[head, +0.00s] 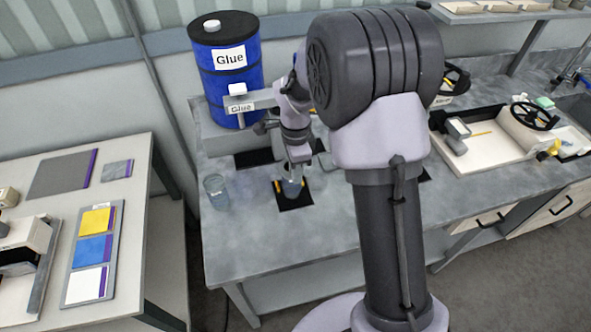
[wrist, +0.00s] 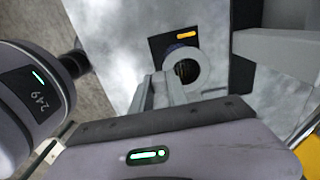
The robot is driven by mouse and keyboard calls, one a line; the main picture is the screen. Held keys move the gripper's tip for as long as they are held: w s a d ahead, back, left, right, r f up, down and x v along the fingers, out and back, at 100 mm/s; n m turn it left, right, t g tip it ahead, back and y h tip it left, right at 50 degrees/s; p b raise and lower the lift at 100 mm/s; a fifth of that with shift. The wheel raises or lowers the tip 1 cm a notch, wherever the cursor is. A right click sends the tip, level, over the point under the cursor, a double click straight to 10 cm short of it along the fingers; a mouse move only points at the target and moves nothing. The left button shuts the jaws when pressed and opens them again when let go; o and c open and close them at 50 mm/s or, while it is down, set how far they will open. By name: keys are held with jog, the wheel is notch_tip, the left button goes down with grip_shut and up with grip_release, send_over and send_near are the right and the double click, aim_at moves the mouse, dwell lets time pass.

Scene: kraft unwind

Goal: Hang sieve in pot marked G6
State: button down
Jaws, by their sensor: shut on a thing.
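My gripper (head: 291,174) points down at a bluish see-through pot (head: 291,189) on a black mat with yellow marks. In the wrist view, the fingers (wrist: 160,88) are shut at a round, dark-centred rim (wrist: 184,67), which looks like the sieve. It is over or in the pot; I cannot tell whether it rests on the pot's rim. The pot's wall is mostly hidden in the wrist view, and no G6 mark is readable. A second clear pot (head: 216,191) with a small unreadable label stands to the left on the bench.
A blue Glue drum (head: 226,70) stands at the bench's back left, with a labelled bracket (head: 240,104) in front. Another dark mat (head: 254,158) lies behind the pots. A white tray with a handwheel (head: 497,136) is at right. The bench's front left (head: 245,245) is clear.

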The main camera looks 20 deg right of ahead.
jog(key=c, duration=1.2)
grip_release()
notch_tip(320, 180, up, 18)
jog(key=p, duration=0.3)
jog(key=shift+f+p, duration=0.25)
jog(key=shift+p, duration=0.15)
jog(key=s+a+f+n+t+b, duration=0.1)
jog(key=s+f+n+t+b, duration=0.1)
jog(key=s, duration=0.6)
jog(key=s+a+f+n+t+y+b, duration=0.1)
jog(key=s+f+n+t+b, duration=0.1)
jog(key=s+n+b, duration=0.5)
jog(key=s+a+f+n+t+y+b, duration=0.1)
jog(key=s+a+f+n+b, duration=0.1)
jog(key=s+f+n+b, duration=0.2)
jog(key=s+b, duration=0.3)
jog(key=s, duration=0.2)
jog(key=shift+f+n+t, duration=0.3)
jog(key=shift+f+t, duration=0.05)
jog(key=shift+t, duration=0.05)
